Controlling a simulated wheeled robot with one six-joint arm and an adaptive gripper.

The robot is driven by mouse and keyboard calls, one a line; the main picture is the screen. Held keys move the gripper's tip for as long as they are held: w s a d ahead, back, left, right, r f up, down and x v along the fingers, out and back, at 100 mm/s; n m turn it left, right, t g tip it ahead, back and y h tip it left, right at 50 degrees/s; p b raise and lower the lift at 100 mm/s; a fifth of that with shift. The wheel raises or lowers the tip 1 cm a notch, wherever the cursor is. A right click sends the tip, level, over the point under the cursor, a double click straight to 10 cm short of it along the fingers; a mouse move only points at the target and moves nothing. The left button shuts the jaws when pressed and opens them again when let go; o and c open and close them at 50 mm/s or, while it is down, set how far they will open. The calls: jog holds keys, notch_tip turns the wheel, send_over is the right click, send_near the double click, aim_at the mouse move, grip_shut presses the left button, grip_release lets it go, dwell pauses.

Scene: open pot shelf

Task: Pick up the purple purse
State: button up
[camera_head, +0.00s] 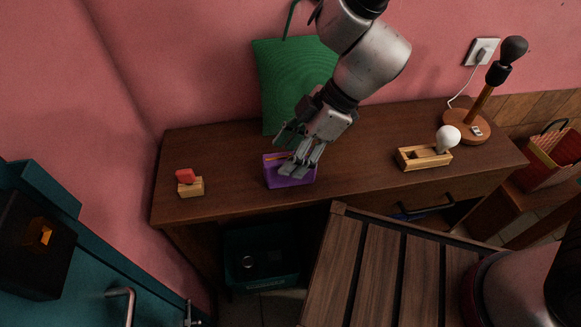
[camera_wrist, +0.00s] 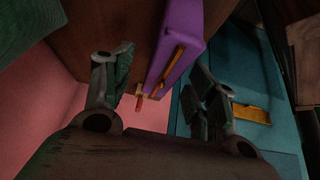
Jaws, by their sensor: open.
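The purple purse (camera_head: 290,181) is a small box-like shape on the brown wooden desk, left of its middle. It has a yellow-orange strip along its top. My gripper (camera_head: 297,168) is above it in the head view and hides part of its top. In the wrist view, the purse (camera_wrist: 180,38) shows beyond and between the spread fingers of my gripper (camera_wrist: 165,85). The fingers are open with nothing between their tips that I can see as held. I cannot tell whether a finger touches the purse.
On the desk (camera_head: 220,190), a small block with a red top (camera_head: 188,183) stands left. A green cushion (camera_head: 285,75) leans at the back. A wooden tray with a bulb (camera_head: 425,157) and a lamp (camera_head: 468,123) stand right. A slatted wooden surface (camera_head: 375,270) lies in front.

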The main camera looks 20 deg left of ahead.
jog(key=x, duration=0.5)
jog(key=shift+d+f, duration=0.1)
jog(key=shift+d, duration=0.1)
jog(key=c, duration=1.2)
